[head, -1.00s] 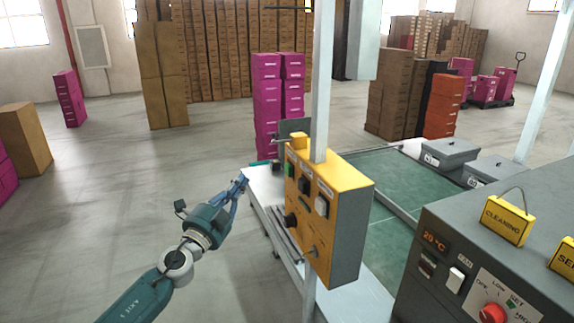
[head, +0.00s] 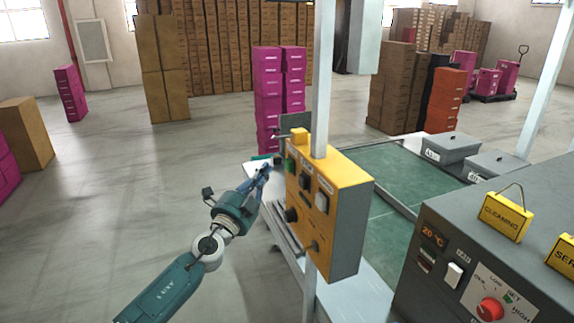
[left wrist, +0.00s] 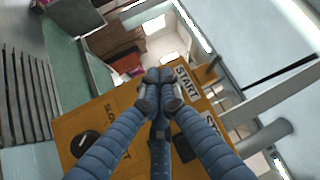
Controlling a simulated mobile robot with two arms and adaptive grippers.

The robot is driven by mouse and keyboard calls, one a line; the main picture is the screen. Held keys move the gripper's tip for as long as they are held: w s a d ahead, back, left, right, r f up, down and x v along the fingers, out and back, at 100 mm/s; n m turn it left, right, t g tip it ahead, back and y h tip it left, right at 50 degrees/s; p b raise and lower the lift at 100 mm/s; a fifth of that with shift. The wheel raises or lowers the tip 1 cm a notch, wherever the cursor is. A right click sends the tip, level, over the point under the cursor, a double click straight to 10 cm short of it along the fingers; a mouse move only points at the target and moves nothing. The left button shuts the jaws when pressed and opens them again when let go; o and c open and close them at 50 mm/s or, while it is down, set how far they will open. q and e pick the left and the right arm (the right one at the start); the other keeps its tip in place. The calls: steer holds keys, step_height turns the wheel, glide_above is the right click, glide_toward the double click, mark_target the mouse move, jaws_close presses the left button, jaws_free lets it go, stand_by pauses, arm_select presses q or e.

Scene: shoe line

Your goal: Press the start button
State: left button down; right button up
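The yellow control box (head: 340,205) hangs on a pale post in the head view. A green button (head: 291,166) sits at the upper left of its panel. My left gripper (head: 266,168) is just left of this button, its fingers pointing at the panel. In the left wrist view, the blue fingers (left wrist: 158,78) come together at the tips with nothing visible between them. The START label (left wrist: 186,82) shows right beside the fingertips; the button by it is hidden behind them. I cannot tell whether the tips touch the panel. My right gripper is not in view.
A black knob (left wrist: 84,144) and a STOP label show on the same panel. A green conveyor (head: 385,180) lies behind the box. A grey machine (head: 475,260) with a red dial stands at the right.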

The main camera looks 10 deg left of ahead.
mark_target(289, 165)
arm_select(q)
steer(key=shift+w+d, duration=0.4)
steer(key=shift+d, duration=0.2)
steer(key=shift+w+d, duration=0.4)
steer(key=shift+d, duration=0.2)
steer(key=shift+w+d, duration=0.1)
steer(key=shift+d, duration=0.05)
stand_by(0.6)
steer(key=shift+w+d+b, duration=0.15)
steer(key=shift+d+b, duration=0.05)
steer(key=shift+b, duration=0.1)
